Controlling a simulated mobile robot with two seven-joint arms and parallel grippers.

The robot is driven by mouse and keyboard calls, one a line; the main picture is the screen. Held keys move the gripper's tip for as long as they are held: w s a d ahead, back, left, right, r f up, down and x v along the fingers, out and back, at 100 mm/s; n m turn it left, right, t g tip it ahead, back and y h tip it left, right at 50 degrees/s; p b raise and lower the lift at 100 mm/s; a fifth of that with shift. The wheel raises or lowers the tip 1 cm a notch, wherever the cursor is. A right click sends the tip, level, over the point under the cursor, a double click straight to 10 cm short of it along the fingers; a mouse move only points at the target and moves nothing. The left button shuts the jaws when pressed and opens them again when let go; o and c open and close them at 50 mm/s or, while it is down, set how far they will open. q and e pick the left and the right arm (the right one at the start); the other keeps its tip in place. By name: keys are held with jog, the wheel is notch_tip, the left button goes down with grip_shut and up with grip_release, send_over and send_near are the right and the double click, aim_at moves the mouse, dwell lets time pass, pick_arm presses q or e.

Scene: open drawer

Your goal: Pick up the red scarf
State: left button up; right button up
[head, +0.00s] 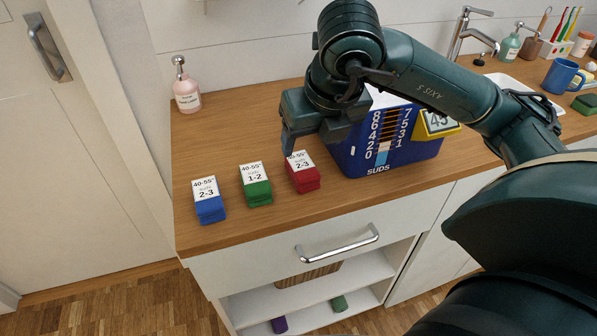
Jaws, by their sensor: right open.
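The red scarf (304,182) is a small folded stack on the wooden counter, with a white label reading 40-55° and 2-3 on its upper part. It is the rightmost of three folded stacks. My right gripper (302,140) is open and empty, just behind and above the red scarf in the picture. One finger points down near the label's upper left corner; I cannot tell whether it touches. The other finger is hard to make out against the dark arm. My left gripper is not in view.
A green stack (258,194) and a blue stack (210,210) lie left of the scarf. A blue SUDS box (400,158) stands close on the right, partly behind my arm. A pink soap bottle (187,95) stands at the back left. Below is a closed drawer (320,243).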

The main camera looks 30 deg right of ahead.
aim_at(303, 166)
jog(key=x, duration=0.5)
jog(key=shift+f, duration=0.1)
jog(key=x, duration=0.5)
jog(key=shift+c, duration=0.6)
jog(key=c, duration=1)
jog(key=shift+o, duration=0.2)
